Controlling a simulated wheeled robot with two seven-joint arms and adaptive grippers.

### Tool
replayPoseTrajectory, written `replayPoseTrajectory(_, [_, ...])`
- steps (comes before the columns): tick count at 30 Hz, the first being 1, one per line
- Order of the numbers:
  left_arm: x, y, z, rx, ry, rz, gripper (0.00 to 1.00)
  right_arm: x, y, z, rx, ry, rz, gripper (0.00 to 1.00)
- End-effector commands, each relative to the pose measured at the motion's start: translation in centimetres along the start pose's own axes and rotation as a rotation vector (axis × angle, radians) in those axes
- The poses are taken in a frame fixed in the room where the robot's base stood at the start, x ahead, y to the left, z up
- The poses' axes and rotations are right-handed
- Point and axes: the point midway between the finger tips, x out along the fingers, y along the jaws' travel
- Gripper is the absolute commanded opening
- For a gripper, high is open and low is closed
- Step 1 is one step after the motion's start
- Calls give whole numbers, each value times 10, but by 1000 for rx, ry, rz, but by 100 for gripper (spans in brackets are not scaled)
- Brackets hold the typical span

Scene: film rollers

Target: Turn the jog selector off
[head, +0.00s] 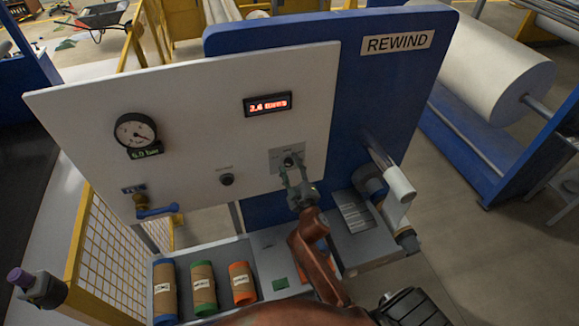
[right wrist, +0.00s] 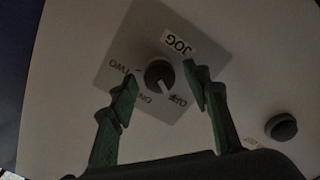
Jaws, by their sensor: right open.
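The jog selector (head: 289,160) is a small dark knob on a grey plate, low on the right of the white panel. In the right wrist view the knob (right wrist: 159,75) shows a pale pointer mark directed down, towards the lower right. The labels JOG, TWO, OFF and one that seems to read ONE appear upside down around it; the exact setting is hard to tell. My right gripper (head: 295,178) is open in front of the plate. In the wrist view its green fingers (right wrist: 163,95) stand on either side of the knob, apparently not touching it. My left gripper is not in view.
A black button (right wrist: 281,127) sits beside the selector plate. The panel also carries a gauge (head: 135,131), a red display (head: 268,104) and a blue-handled valve (head: 157,211). Rolls (head: 203,287) lie in a tray below. A roller arm (head: 398,186) stands to the right.

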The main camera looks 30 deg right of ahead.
Motion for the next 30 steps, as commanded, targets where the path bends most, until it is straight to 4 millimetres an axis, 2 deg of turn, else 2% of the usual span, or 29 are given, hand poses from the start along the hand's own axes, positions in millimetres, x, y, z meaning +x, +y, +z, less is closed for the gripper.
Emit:
replayPoseTrajectory(5, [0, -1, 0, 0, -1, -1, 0, -13, -1, 1, 1, -1, -1, 44])
replayPoseTrajectory(15, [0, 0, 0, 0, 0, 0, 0, -81, -1, 1, 1, -2, -1, 44])
replayPoseTrajectory(19, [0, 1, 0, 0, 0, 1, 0, -102, -1, 1, 2, -2, -2, 44])
replayPoseTrajectory(24, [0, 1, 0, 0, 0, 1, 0, -117, 0, 0, 0, 0, -1, 44])
replayPoseTrajectory(30, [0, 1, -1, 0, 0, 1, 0, -120, 0, 0, 0, 1, 1, 44])
